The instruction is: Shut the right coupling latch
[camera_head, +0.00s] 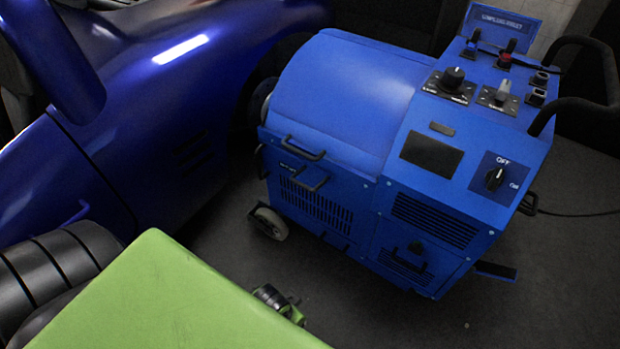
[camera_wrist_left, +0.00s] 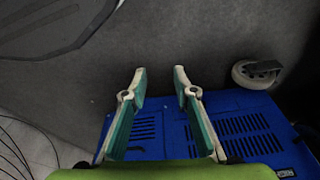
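The blue dynamometer (camera_head: 340,110) stands on the floor beside a dark blue vehicle (camera_head: 150,90). Two black loop handles, an upper one (camera_head: 303,151) and a lower one (camera_head: 310,181), sit on its side panel. I cannot tell whether either is the right coupling latch, or whether a latch is open. In the left wrist view my left gripper (camera_wrist_left: 159,70) has its two fingers well apart with nothing between them. The dynamometer's vented blue panel (camera_wrist_left: 165,118) lies behind the fingers. I cannot make out the right gripper in either view.
A caster wheel (camera_head: 269,223) stands under the dynamometer and also shows in the wrist view (camera_wrist_left: 256,73). Knobs and switches (camera_head: 452,78) cover its top panel. Black tubular handlebars (camera_head: 609,70) stick out at the right. The dark floor (camera_head: 560,290) is clear at lower right.

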